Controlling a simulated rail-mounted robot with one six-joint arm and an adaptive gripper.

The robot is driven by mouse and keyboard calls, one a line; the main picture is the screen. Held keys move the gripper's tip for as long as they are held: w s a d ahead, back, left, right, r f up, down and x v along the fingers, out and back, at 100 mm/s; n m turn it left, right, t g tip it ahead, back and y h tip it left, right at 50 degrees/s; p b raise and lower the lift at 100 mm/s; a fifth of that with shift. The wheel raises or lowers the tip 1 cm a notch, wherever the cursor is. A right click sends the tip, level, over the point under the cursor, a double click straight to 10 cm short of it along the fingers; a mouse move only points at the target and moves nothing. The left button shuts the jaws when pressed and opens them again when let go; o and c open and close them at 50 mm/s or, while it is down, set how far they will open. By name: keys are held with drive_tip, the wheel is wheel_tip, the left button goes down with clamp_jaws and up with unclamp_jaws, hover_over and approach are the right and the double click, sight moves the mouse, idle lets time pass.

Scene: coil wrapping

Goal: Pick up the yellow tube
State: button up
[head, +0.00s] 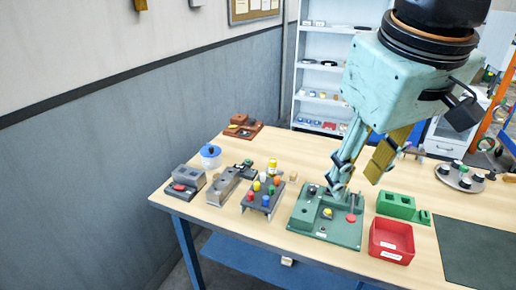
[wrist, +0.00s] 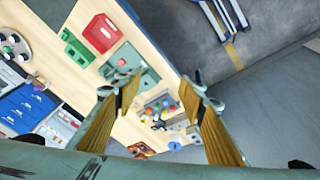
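A grey rack (head: 262,200) holds several coloured capped pieces, red, blue, green and yellow. Another yellow-topped piece (head: 272,165) stands just behind the rack. I cannot tell which of these is the yellow tube. The rack also shows small in the wrist view (wrist: 160,108), between my fingers. My gripper (head: 356,186) is open and empty, fingers pointing down above the green fixture plate (head: 312,233), right of the rack. Its spread fingers with yellow pads also show in the wrist view (wrist: 160,90).
A red bin (head: 391,241) and a green block (head: 397,204) lie right of the plate. Grey fixtures (head: 187,181), a blue-lidded white container (head: 210,156) and a brown block (head: 243,126) are at left. A round grey tray (head: 460,177) is at right. A dark mat (head: 482,252) lies clear.

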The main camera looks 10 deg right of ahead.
drive_tip(key=w+r+n+g+h+p, duration=0.15)
drive_tip(key=w+n, duration=0.35)
drive_tip(key=w, duration=1.3)
drive_tip(key=n+g+h+p, duration=0.1)
drive_tip(key=n+h+p, duration=0.3)
drive_tip(key=n, duration=0.8)
hover_over(272, 161)
drive_tip(key=s+a+p, duration=0.1)
drive_tip(key=a, duration=0.4)
wheel_tip(272, 161, down, 27)
drive_tip(key=y, duration=0.2)
drive_tip(key=shift+s+d+f+h, duration=0.1)
drive_tip(key=shift+d+f+h, duration=0.05)
drive_tip(key=shift+d+h, duration=0.1)
drive_tip(key=shift+x, duration=4.3)
